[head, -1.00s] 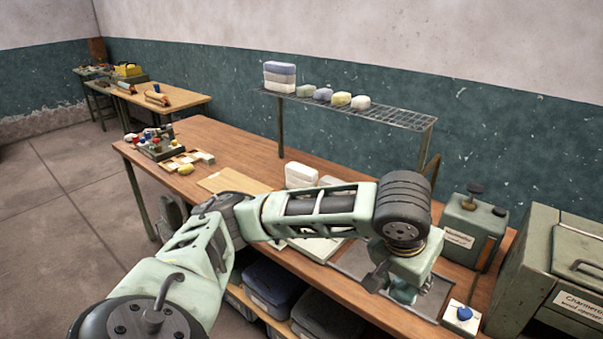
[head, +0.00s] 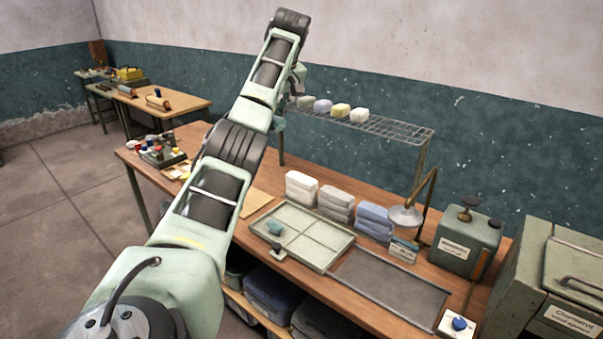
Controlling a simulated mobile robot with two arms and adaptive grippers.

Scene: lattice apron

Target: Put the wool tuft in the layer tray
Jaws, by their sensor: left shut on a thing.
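The layer tray seems to be the pale green tray (head: 342,242) with several compartments on the bench. A small teal lump (head: 275,228) lies in its left front part; I cannot tell if it is wool. My left arm rises from the lower left, and my left gripper (head: 298,78) is high up near the left end of the wire shelf, well away from the tray. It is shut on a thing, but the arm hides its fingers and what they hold. Several pale tufts or blocks, including a yellow one (head: 340,110), stand on the shelf. My right gripper is not in view.
White (head: 301,188), grey (head: 337,204) and blue (head: 375,221) stacks stand behind the tray. A dark flat tray (head: 385,285) lies to its right, with a lamp (head: 406,214) and green machine (head: 467,240) beyond. The wire shelf (head: 395,128) overhangs the bench's back.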

